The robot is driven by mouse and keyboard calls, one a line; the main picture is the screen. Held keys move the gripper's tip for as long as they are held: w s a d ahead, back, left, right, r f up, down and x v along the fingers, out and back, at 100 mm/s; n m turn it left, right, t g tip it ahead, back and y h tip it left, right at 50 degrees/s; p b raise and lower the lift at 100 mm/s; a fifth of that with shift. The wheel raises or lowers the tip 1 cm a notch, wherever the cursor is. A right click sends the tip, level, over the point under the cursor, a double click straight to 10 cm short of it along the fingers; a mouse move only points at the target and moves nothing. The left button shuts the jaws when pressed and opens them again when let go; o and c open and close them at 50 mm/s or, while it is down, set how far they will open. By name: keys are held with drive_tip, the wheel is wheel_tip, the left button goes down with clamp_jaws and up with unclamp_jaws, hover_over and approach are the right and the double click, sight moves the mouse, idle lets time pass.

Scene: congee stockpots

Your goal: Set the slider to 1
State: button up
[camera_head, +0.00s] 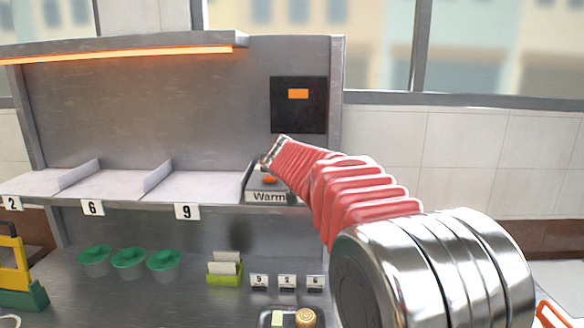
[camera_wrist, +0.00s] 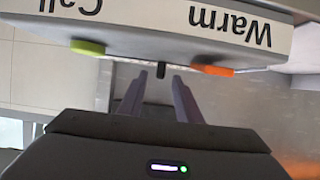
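A control box with a "Warm" label (camera_head: 268,197) sits at the right end of the shelf. My gripper (camera_head: 272,157) is just above it in the head view, small and partly covered by my arm. In the wrist view the box (camera_wrist: 150,28) appears upside down, with a "Warm" label by an orange button (camera_wrist: 212,70) and a partly cut-off "Call" label by a green button (camera_wrist: 88,47). My gripper's two fingers (camera_wrist: 160,84) are apart there. A small dark peg (camera_wrist: 161,70), possibly the slider knob, shows between their tips; contact cannot be told. No slider scale is readable.
A black panel (camera_head: 298,120) with an orange display is on the back wall. Shelf bays carry number cards 2, 6 and 9. Below stand green-lidded cups (camera_head: 129,258), a green card holder (camera_head: 225,271) and small number cards (camera_head: 287,281). A heat lamp (camera_head: 120,55) runs above.

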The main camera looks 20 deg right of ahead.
drive_tip(key=shift+x, duration=1.6)
clamp_jaws()
drive_tip(key=shift+a, duration=0.1)
